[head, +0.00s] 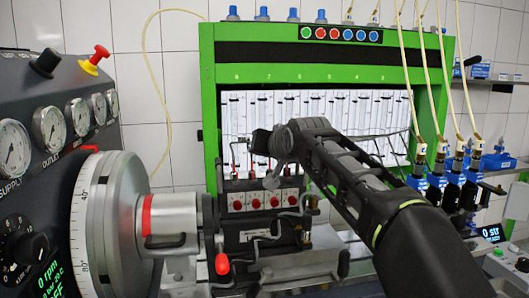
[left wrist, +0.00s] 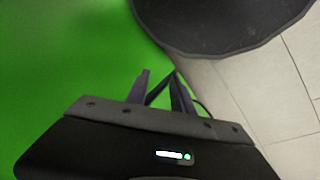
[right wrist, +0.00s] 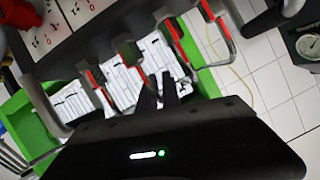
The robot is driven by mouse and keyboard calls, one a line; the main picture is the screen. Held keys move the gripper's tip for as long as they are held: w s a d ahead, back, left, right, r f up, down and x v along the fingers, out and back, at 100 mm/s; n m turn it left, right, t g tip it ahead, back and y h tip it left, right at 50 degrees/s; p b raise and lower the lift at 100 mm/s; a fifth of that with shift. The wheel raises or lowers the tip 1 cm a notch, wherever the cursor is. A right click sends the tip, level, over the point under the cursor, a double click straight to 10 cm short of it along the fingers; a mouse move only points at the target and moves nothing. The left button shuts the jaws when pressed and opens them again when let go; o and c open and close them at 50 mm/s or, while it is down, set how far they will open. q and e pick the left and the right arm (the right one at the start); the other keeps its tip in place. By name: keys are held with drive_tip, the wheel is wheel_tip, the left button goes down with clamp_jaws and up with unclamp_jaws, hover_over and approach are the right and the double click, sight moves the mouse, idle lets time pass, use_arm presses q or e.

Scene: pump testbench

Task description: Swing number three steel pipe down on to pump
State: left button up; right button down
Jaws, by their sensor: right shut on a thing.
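The pump (head: 262,200) stands in the middle of the head view, with a row of red-marked fittings on its front. Several bent steel pipes rise behind it; one shows left of my gripper (head: 237,150). In the right wrist view, bent pipes with red parts (right wrist: 133,57) lie beyond my fingers. My right gripper (head: 268,145) is above the pump, shut on a steel pipe; its fingers (right wrist: 168,90) hide the grip, and which number it is cannot be read. My left gripper (left wrist: 161,80) is empty with its fingertips apart, and is outside the head view.
A green test stand (head: 210,100) with measuring tubes stands behind the pump. A large graduated wheel (head: 100,215) and a gauge panel (head: 50,190) fill the left. Blue-capped injectors with hoses (head: 437,170) stand at right. My left gripper faces a green surface (left wrist: 60,60).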

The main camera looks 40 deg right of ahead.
drive_tip(key=shift+a+f, duration=0.1)
drive_tip(key=shift+f, duration=0.65)
drive_tip(key=c, duration=1.9)
unclamp_jaws()
drive_tip(key=shift+c, duration=0.2)
drive_tip(key=o, duration=0.4)
drive_tip(key=shift+r, duration=0.2)
drive_tip(key=shift+r, duration=0.1)
drive_tip(key=b+v, duration=0.1)
drive_tip(key=v, duration=0.6)
drive_tip(key=shift+s+a+r, duration=0.2)
drive_tip(key=shift+s, duration=0.1)
